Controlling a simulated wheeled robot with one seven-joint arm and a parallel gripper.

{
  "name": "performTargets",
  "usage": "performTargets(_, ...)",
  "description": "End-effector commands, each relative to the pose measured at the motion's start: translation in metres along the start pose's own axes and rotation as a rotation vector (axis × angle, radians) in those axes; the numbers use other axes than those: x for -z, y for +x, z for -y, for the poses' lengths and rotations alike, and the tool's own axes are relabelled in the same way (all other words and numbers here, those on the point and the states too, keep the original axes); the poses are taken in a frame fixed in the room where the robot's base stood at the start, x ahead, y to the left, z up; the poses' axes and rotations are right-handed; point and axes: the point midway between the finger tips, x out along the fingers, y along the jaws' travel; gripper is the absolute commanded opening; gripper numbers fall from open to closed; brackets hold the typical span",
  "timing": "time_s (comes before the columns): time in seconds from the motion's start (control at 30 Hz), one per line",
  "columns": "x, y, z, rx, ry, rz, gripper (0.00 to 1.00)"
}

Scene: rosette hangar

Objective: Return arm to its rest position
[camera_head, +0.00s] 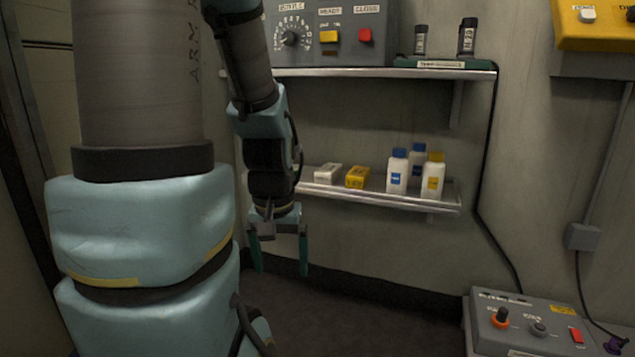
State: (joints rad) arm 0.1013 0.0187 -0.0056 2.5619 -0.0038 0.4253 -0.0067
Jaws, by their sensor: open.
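My gripper (280,256) hangs at the end of my arm, left of the picture's middle, with its two teal fingers pointing down. The fingers are apart and nothing shows between them. It is in front of and below the left end of the lower shelf (440,200), over the dark floor (330,315). My upper arm fills the left side of the picture and hides part of the wall and the shelf's left end.
The lower shelf holds a white box (327,173), a yellow box (357,177) and three bottles, one yellow-capped (433,177). The upper shelf (350,72) bears a control panel (330,35) and two dark vials. A grey console (530,325) stands at lower right. A yellow box (600,28) is on the wall.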

Motion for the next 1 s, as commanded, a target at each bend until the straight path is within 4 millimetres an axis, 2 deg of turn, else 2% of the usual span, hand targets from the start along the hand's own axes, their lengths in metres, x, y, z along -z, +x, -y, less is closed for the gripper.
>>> performTargets(0.03, 0.003, -0.023, 0.0, 0.0, 0.001, -0.001, 0.91)
performTargets(0.27, 0.012, -0.084, -0.001, -0.001, 0.002, -0.002, 0.91)
performTargets(1.0, 0.044, -0.309, -0.002, -0.001, 0.003, -0.003, 0.91)
